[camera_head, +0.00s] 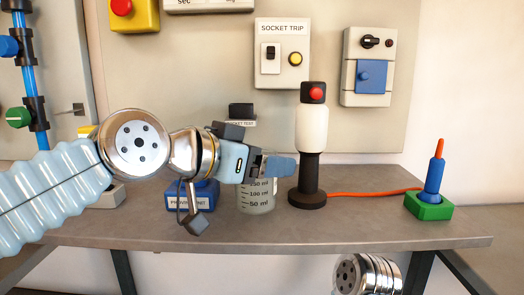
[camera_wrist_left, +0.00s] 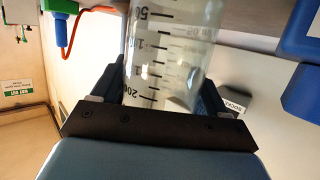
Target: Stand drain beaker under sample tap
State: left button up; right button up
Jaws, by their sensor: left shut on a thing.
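The clear beaker (camera_head: 257,200) with black ml marks is upright at the middle of the bench, just left of the black-and-white stand. My left gripper (camera_head: 270,167) is shut on its upper part and hides its rim. In the left wrist view the beaker (camera_wrist_left: 172,45) shows between the two dark fingers of the gripper (camera_wrist_left: 155,88). I cannot tell whether its base touches the bench. No tap is labelled as the sample tap; a blue pipe (camera_head: 29,85) with blue and green knobs runs down the far left. My right gripper is out of view.
A blue labelled unit (camera_head: 178,202) stands left of the beaker, partly behind my arm. A black-and-white stand (camera_head: 311,130) with a red button is close on the right. An orange cable (camera_head: 370,193) runs to a green-based blue tool (camera_head: 430,205). The bench front (camera_head: 330,228) is clear.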

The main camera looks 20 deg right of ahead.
pick_arm(q)
jog(key=w, duration=0.1)
jog(key=w+d, duration=0.1)
jog(key=w, duration=0.1)
jog(key=w+p, duration=0.1)
jog(key=shift+w+d+f, duration=0.15)
jog(key=shift+w+f, duration=0.05)
jog(key=shift+f, duration=0.05)
jog(key=shift+s+f+b, duration=0.1)
jog(key=shift+f+b, duration=0.2)
jog(key=o, duration=0.8)
jog(key=shift+o, duration=0.2)
jog(key=shift+r, duration=0.2)
